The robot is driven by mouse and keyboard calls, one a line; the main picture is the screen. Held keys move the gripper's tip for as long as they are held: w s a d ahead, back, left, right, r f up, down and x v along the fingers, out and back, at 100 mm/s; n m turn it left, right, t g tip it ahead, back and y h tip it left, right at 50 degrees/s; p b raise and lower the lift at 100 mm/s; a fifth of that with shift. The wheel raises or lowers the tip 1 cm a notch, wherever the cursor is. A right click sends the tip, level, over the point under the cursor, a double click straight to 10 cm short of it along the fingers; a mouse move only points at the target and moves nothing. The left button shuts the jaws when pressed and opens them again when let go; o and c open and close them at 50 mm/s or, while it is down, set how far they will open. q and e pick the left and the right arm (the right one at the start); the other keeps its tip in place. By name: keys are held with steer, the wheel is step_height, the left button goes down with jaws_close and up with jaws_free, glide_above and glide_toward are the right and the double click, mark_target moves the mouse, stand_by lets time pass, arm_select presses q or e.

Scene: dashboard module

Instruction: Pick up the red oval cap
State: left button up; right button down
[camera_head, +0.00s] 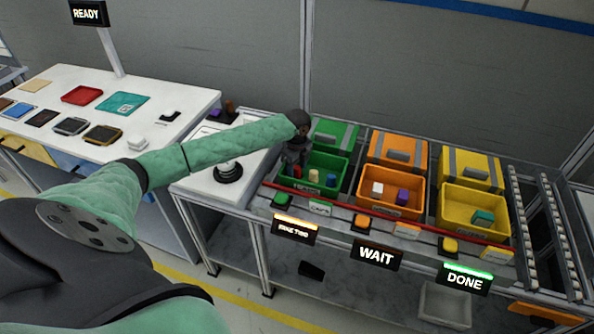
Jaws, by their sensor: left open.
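A small red piece (297,171), likely the red oval cap, shows in the green bin (335,192) at its left side, partly hidden by my gripper. My left gripper (295,166) reaches down over the left part of the green bin, right at the red piece. It is open; its fingers are small and dark, and I cannot tell whether they touch or surround the piece. A cream piece (313,176) and a blue piece (330,180) stand to the right in the same bin. My right gripper is not in view.
An orange bin (388,208) with white and purple blocks and a yellow bin (470,218) with a teal block stand to the right. A red rail (400,217) runs along the front. A white table (60,85) with flat parts is at the left.

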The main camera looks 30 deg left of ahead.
arm_select(q)
steer(key=shift+f, duration=0.2)
steer(key=c, duration=1.1)
steer(key=shift+o, duration=0.2)
steer(key=shift+r, duration=0.1)
